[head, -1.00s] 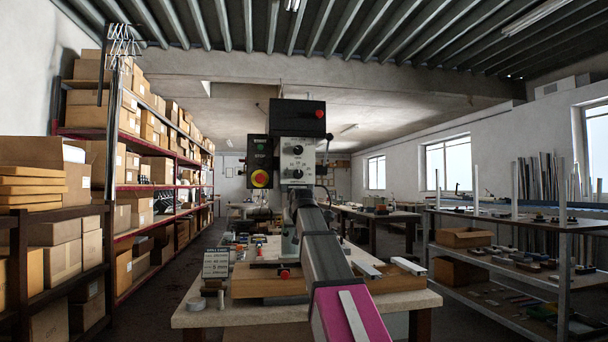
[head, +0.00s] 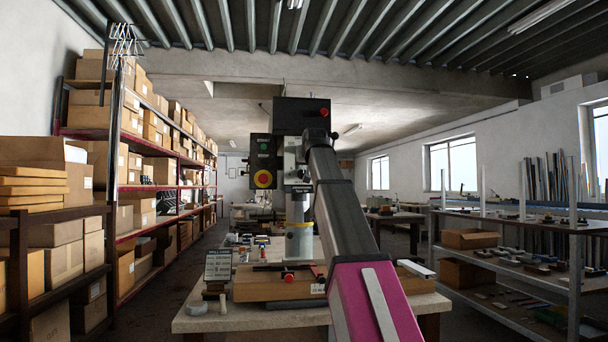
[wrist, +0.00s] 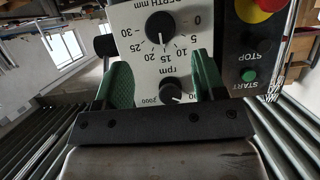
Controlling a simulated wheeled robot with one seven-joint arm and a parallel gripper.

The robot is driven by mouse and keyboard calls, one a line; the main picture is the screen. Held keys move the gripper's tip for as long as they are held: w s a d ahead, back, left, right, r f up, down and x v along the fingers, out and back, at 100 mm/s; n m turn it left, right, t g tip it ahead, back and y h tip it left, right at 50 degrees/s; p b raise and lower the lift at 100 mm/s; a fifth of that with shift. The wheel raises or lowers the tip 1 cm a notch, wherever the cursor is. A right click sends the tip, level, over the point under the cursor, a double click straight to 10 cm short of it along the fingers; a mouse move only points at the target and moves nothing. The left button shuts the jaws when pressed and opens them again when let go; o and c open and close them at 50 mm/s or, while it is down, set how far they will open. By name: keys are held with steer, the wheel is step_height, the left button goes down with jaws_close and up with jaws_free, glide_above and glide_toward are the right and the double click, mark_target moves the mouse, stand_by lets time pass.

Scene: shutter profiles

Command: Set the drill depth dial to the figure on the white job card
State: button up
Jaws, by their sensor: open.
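The depth dial (wrist: 161,27) is a black knob on a white panel, marked "DEPTH mm" with figures from 0 to 30. The rpm knob (wrist: 170,91) shows between the fingers. I cannot make out a white job card for certain.
A switch box (head: 263,163) with a red and yellow stop button sits left of the panel. A dark printed chart (head: 217,266) stands on the workbench (head: 232,318). A wooden block (head: 258,289) lies under the drill. Shelves flank the bench.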

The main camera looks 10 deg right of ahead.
mark_target(303, 173)
steer(key=x, duration=0.7)
steer(key=shift+w+f, duration=0.1)
steer(key=c, duration=0.9)
